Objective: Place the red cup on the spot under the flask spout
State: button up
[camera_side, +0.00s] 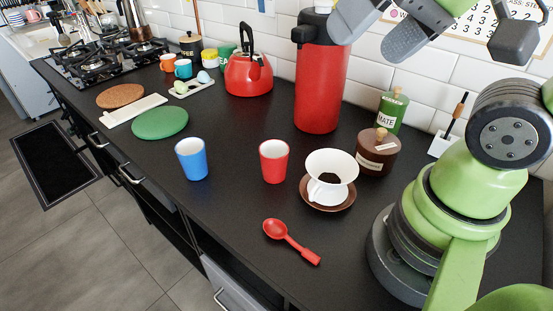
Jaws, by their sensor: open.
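The red cup (273,161) stands upright on the black counter, white inside, between a blue cup and a white coffee dripper. The counter in front of the flask base is bare. My gripper (375,22) is at the top of the picture, high above the counter and right of the flask top. Its grey fingers are apart, with nothing between them.
The blue cup (192,159) stands left of the red cup. The white dripper (330,175) on a brown saucer is close on its right. A red spoon (291,242) lies in front. A red kettle (248,75), brown jar (377,152) and green bottle (391,110) stand behind.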

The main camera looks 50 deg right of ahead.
jog(key=w+f+m+g+h, duration=0.1)
jog(key=w+f+m+g, duration=0.15)
jog(key=w, duration=0.35)
jog(key=m+g+h, duration=0.1)
jog(key=m+g, duration=0.1)
jog(key=m, duration=0.2)
send_over(274, 163)
jog(key=s+d, duration=0.2)
jog(key=s+x, duration=0.1)
jog(key=x, duration=0.5)
jog(key=w+f, duration=0.1)
jog(key=f, duration=0.5)
jog(key=w+f+m+g, duration=0.1)
jog(key=f, duration=0.6)
jog(key=w+f+m+h, duration=0.1)
jog(key=f, duration=0.6)
jog(key=shift+w+d+f+m+g, duration=0.1)
jog(key=shift+w+d+m+g, duration=0.05)
jog(key=shift+w+m+g, duration=0.15)
jog(key=c, duration=1.1)
jog(key=shift+c, duration=0.2)
